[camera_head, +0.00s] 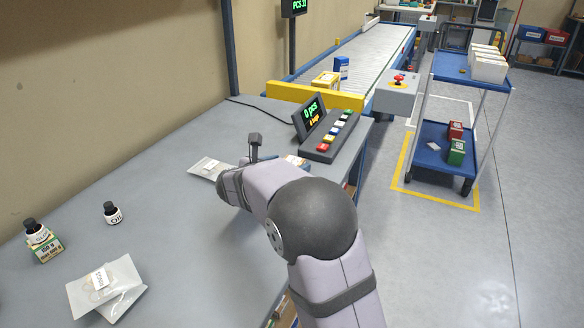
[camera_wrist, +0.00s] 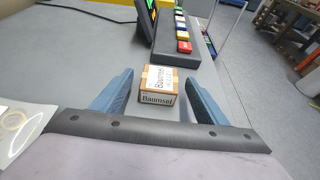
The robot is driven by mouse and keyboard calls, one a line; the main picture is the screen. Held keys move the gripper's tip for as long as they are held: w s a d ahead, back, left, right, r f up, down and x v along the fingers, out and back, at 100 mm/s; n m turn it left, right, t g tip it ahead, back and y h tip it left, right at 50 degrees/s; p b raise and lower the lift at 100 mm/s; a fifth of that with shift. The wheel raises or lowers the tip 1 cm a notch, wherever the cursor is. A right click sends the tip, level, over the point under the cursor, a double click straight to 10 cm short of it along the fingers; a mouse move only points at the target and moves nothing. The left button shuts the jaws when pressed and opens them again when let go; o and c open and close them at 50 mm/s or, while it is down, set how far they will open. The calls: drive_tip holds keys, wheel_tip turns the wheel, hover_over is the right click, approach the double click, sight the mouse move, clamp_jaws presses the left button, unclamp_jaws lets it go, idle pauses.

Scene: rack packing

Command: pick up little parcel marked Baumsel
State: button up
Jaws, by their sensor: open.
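The little parcel marked Baumsel (camera_wrist: 158,86) is a small brown box with a white label on its top and front. In the wrist view it sits on the grey table, between and a little beyond my two blue fingers. My gripper (camera_wrist: 158,97) is open, with one finger on each side of the parcel and a gap on both sides. In the head view my arm hides most of the parcel; only a small part of it (camera_head: 296,161) shows behind the arm.
A button panel (camera_head: 331,136) with a small display (camera_head: 309,116) stands just beyond the parcel. A clear bag (camera_head: 212,168) lies left of my gripper. More bags (camera_head: 106,288), a dark-capped bottle (camera_head: 112,213) and a green-white box (camera_head: 46,249) are at the left. The table's right edge is near.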

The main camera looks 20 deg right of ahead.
sight(291, 163)
drive_tip(key=shift+x, duration=1.15)
drive_tip(key=shift+c, duration=0.7)
drive_tip(key=c, duration=1)
drive_tip(key=shift+r, duration=0.2)
wheel_tip(291, 163, up, 10)
drive_tip(key=p, duration=0.2)
drive_tip(key=shift+f+p, duration=0.15)
drive_tip(key=shift+p, duration=0.15)
